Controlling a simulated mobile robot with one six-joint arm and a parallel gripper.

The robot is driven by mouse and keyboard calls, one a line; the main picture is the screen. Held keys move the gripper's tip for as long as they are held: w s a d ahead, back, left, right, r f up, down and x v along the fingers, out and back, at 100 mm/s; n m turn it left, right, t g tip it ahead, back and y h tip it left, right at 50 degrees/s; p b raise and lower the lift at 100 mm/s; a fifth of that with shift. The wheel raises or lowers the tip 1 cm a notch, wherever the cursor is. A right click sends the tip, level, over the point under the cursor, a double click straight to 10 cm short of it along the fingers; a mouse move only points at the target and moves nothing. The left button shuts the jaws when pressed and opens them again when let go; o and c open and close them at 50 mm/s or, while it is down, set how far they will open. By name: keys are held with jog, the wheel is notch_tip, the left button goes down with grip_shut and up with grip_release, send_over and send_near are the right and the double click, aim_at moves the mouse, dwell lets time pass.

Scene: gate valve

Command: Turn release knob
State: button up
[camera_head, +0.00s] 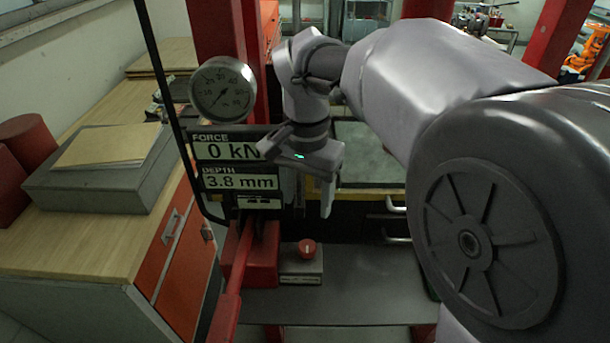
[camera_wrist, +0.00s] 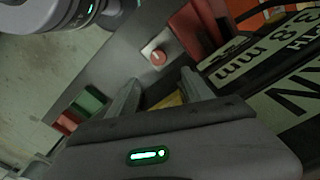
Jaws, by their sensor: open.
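The release knob (camera_head: 307,248) is a small round red knob on a light grey box (camera_head: 302,268), low in the middle of the head view. In the wrist view the knob (camera_wrist: 158,58) shows beyond the fingertips, roughly in line with the gap between them. My gripper (camera_head: 312,200) hangs above the knob with its fingers pointing down, clear of it. In the wrist view my gripper (camera_wrist: 160,84) has its two fingers spread apart with nothing held between them.
A display panel (camera_head: 238,165) reading 0 kN and 3.8 mm stands left of my gripper, with a round gauge (camera_head: 222,90) above it. A red lever (camera_head: 232,285) rises beside the knob box. A wooden-topped cabinet (camera_head: 90,245) stands at left. The grey surface right of the knob looks clear.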

aim_at(307, 246)
jog(key=f+b, duration=0.2)
jog(key=f, duration=0.5)
jog(key=f+b, duration=0.3)
jog(key=f, duration=0.4)
jog(key=shift+s+d, duration=0.1)
jog(key=shift+s, duration=0.1)
jog(key=shift+r, duration=0.1)
grip_shut()
